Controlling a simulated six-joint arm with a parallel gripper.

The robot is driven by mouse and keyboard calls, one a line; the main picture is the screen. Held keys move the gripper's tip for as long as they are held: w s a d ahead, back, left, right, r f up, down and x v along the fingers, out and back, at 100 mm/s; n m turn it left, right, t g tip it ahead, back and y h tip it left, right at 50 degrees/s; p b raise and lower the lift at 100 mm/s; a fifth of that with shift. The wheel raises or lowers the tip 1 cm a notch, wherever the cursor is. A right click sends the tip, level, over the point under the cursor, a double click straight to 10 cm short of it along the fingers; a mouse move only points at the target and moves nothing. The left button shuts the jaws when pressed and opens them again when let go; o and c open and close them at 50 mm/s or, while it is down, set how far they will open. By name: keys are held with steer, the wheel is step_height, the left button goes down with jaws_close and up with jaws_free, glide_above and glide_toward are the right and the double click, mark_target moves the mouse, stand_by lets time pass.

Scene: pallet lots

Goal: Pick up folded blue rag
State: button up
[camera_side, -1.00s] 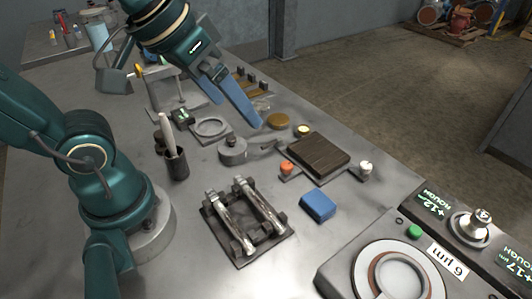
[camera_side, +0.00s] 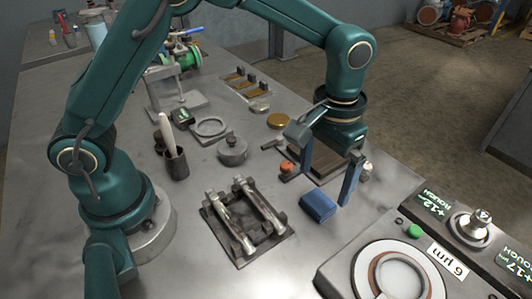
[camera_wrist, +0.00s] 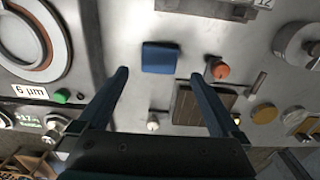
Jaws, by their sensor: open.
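The folded blue rag (camera_side: 318,206) is a small blue block-like bundle lying flat on the grey metal table, right of the rack with two metal bars. It also shows in the wrist view (camera_wrist: 160,58), ahead of and between the fingers. My gripper (camera_side: 328,187) points down with its two blue fingers wide apart and empty. In the side view its fingers hang close behind and to the right of the rag. In the wrist view my gripper (camera_wrist: 160,75) has one finger on each side, and the rag lies beyond the fingertips.
A dark wooden block (camera_side: 322,160) on a plate lies behind the rag, partly hidden by my gripper, with an orange knob (camera_side: 287,168) beside it. The bar rack (camera_side: 246,222) stands left of the rag. A grey machine with a green button (camera_side: 413,231) is at the right front.

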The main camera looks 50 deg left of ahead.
mark_target(319, 201)
steer(key=shift+s+d+f, duration=0.1)
steer(key=shift+s+f, duration=0.05)
steer(key=shift+f, duration=2.6)
steer(key=c, duration=1.3)
